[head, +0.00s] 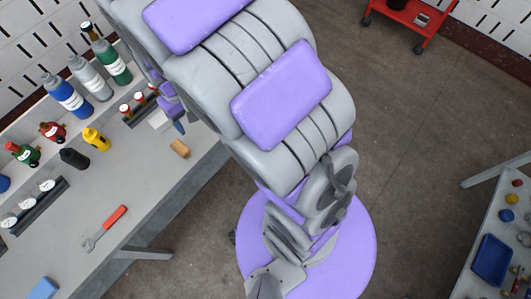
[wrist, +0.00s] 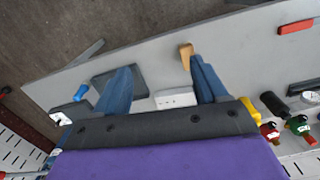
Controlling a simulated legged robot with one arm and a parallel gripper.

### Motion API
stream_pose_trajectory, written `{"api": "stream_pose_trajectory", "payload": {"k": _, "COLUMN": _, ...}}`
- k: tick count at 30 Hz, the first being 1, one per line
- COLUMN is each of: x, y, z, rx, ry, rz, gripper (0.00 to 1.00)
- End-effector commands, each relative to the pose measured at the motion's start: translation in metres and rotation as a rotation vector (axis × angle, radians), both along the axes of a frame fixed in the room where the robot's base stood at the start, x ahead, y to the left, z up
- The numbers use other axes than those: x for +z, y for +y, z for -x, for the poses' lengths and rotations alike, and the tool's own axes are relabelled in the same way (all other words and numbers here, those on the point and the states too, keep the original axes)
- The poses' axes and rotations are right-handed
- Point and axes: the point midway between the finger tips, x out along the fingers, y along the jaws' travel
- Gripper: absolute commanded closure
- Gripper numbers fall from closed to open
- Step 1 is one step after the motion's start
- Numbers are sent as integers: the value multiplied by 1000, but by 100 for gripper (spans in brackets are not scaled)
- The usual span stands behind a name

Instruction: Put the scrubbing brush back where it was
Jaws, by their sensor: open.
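A small tan block (head: 180,148), which looks like the scrubbing brush, lies on the grey workbench (head: 150,190) near its edge. In the wrist view the tan block (wrist: 186,56) is by the tip of the right finger, partly overlapped by it. I cannot tell whether they touch. My gripper (wrist: 160,80) is open over the bench, its two blue fingers spread wide with nothing held between them. A white box (wrist: 175,97) shows in the gap between the fingers. In the head view the gripper is mostly hidden by my arm, with one blue fingertip visible.
A rack with red-capped vials (head: 132,111) is close to the gripper. Bottles (head: 68,95), a yellow bottle (head: 96,139) and a red-handled wrench (head: 104,227) are on the bench. A dark pad (wrist: 142,90) is behind the left finger. Bare bench surrounds the tan block.

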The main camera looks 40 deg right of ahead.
Motion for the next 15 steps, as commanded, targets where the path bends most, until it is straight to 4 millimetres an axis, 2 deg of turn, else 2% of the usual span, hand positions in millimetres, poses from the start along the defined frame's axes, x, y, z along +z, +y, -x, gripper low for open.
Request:
{"api": "stream_pose_trajectory", "payload": {"k": 1, "x": 14, "y": -7, "z": 14, "rx": -16, "ry": 2, "rz": -2, "gripper": 28}}
{"api": "stream_pose_trajectory", "payload": {"k": 6, "x": 50, "y": -29, "z": 62, "rx": -58, "ry": 26, "rz": -1, "gripper": 28}}
{"api": "stream_pose_trajectory", "payload": {"k": 15, "x": 92, "y": -57, "z": 160, "rx": -120, "ry": 69, "rz": 0, "gripper": 28}}
